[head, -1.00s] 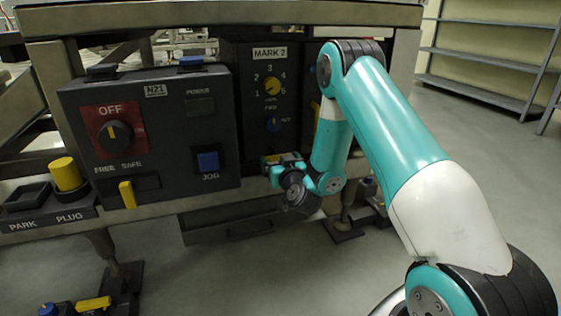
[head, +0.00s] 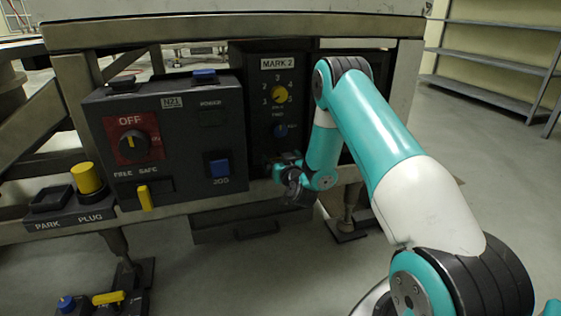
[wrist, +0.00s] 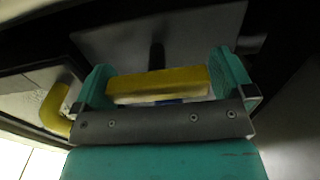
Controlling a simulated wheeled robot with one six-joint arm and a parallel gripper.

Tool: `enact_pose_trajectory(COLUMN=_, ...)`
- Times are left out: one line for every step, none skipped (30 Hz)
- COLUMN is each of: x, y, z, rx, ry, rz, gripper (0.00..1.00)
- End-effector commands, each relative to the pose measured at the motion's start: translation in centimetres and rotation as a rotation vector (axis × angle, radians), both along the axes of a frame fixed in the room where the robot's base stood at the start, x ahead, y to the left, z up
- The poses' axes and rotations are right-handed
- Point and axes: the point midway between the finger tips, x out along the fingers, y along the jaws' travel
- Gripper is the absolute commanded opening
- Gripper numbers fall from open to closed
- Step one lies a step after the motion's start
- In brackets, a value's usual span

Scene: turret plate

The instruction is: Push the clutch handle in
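My gripper (head: 286,172) is at the lower front of the dark MARK 2 panel (head: 264,95), just right of the JOG box; my forearm covers part of that panel. In the wrist view, my gripper (wrist: 165,80) has its two teal fingers wide apart. A yellow bar, apparently the clutch handle (wrist: 155,85), spans the space between them, close to both fingers. I cannot tell whether they touch it. A dark stem shows behind the bar. This bar is hidden in the head view.
A box with a red OFF dial (head: 133,141), yellow lever (head: 145,197) and blue JOG button (head: 219,168) stands left of my gripper. A yellow plug (head: 88,178) is farther left. A curved yellow piece (wrist: 54,106) shows left in the wrist view. Open floor lies right.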

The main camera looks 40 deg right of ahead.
Motion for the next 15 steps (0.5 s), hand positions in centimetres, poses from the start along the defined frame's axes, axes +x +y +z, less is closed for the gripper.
enact_pose_trajectory(x=-0.1, y=0.0, z=-0.1, rx=0.001, ry=0.002, rz=-0.001, gripper=1.00)
enact_pose_trajectory(x=-0.1, y=0.0, z=-0.1, rx=0.001, ry=0.002, rz=-0.001, gripper=1.00)
enact_pose_trajectory(x=-0.1, y=-0.1, z=-0.1, rx=0.001, ry=0.003, rz=-0.002, gripper=1.00)
enact_pose_trajectory(x=-0.1, y=-0.1, z=-0.1, rx=0.001, ry=0.003, rz=-0.002, gripper=1.00)
enact_pose_trajectory(x=-0.2, y=-0.1, z=-0.1, rx=0.001, ry=0.003, rz=-0.003, gripper=1.00)
enact_pose_trajectory(x=-0.2, y=0.0, z=-0.2, rx=0.001, ry=0.003, rz=-0.003, gripper=1.00)
enact_pose_trajectory(x=-0.2, y=0.0, z=-0.2, rx=0.001, ry=0.004, rz=-0.003, gripper=1.00)
enact_pose_trajectory(x=-0.3, y=0.0, z=-0.3, rx=0.000, ry=0.004, rz=-0.003, gripper=1.00)
enact_pose_trajectory(x=-0.4, y=0.1, z=-0.4, rx=0.000, ry=0.004, rz=-0.002, gripper=1.00)
enact_pose_trajectory(x=-0.5, y=0.2, z=-0.5, rx=0.001, ry=0.004, rz=-0.002, gripper=1.00)
enact_pose_trajectory(x=-0.6, y=0.2, z=-0.5, rx=0.002, ry=0.002, rz=-0.001, gripper=1.00)
enact_pose_trajectory(x=-0.8, y=0.3, z=-0.7, rx=0.000, ry=0.004, rz=-0.002, gripper=1.00)
enact_pose_trajectory(x=-1.0, y=0.4, z=-0.7, rx=0.000, ry=0.003, rz=-0.002, gripper=1.00)
enact_pose_trajectory(x=-1.3, y=0.5, z=-0.8, rx=0.001, ry=0.003, rz=-0.002, gripper=1.00)
enact_pose_trajectory(x=-1.6, y=0.6, z=-0.9, rx=-0.001, ry=0.004, rz=-0.002, gripper=1.00)
